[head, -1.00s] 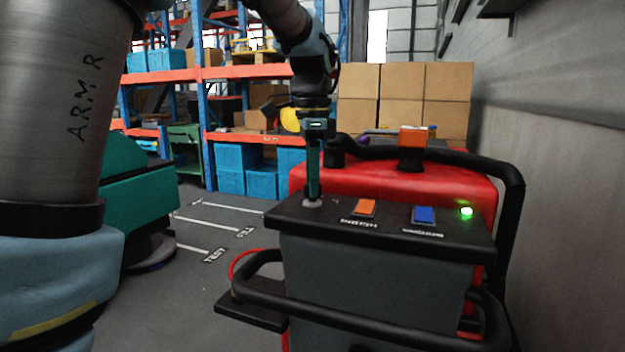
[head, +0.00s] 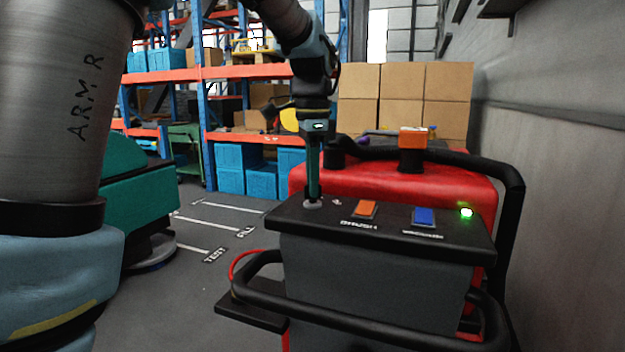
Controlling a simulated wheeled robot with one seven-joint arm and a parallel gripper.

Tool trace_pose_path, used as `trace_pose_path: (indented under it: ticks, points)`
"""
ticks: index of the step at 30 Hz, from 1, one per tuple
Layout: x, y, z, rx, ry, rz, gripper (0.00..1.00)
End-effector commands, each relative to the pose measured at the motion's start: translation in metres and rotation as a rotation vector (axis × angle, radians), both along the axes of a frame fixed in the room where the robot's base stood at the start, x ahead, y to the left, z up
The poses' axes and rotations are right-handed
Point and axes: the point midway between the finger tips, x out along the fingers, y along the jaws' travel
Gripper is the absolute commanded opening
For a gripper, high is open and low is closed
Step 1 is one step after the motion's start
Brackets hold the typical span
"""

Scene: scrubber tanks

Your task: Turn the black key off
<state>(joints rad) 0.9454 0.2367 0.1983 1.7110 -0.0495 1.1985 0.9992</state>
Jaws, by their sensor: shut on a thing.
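My gripper (head: 313,196) points straight down at the left end of the black control panel (head: 385,242) on the red scrubber (head: 450,188). Its fingers are shut on the black key, which they hide. A round grey key switch base (head: 312,205) shows just under the fingertips. To its right on the panel are an orange rocker switch (head: 365,209) and a blue rocker switch (head: 424,215). A green lamp (head: 467,212) glows at the panel's right end.
A black handlebar (head: 360,327) runs across the scrubber's front. An orange block-like part (head: 412,137) stands on its top behind the panel. A teal machine (head: 140,195) is at left. Shelving with blue crates (head: 237,170) and stacked cardboard boxes (head: 405,98) stand behind.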

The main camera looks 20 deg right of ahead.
Motion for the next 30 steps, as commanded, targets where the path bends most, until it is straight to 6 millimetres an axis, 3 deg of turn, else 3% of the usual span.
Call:
trace_pose_path:
  ticks: [30]
  points:
    - [-0.0001,-0.0004,0.0015,0.000,0.001,0.839,0.00]
